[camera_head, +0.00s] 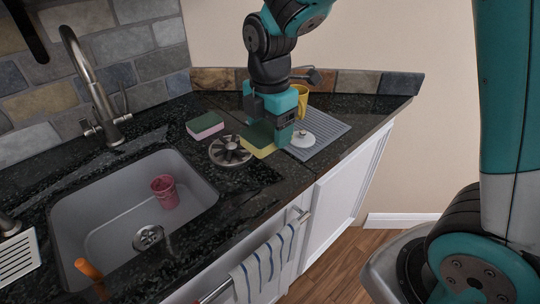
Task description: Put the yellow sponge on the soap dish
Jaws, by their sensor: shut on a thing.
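The yellow sponge (257,142), with a dark green top layer, is at my gripper (270,133), which is shut on it above the counter right of the sink. The jaws hide part of the sponge, and I cannot tell how high it is. A white slotted rectangular dish (16,258), which looks like the soap dish, sits at the far left, cut by the picture edge. A round grey dish with spoke-like slots (230,151) lies just left of the sponge; I cannot rule it out as the soap dish.
A pink sponge with a green top (205,125) lies behind the round dish. The sink (110,205) holds a pink cup (165,192); a faucet (88,80) stands behind it. A yellow mug (302,98) and white lid-like thing (302,139) are by the grey mat (328,134).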

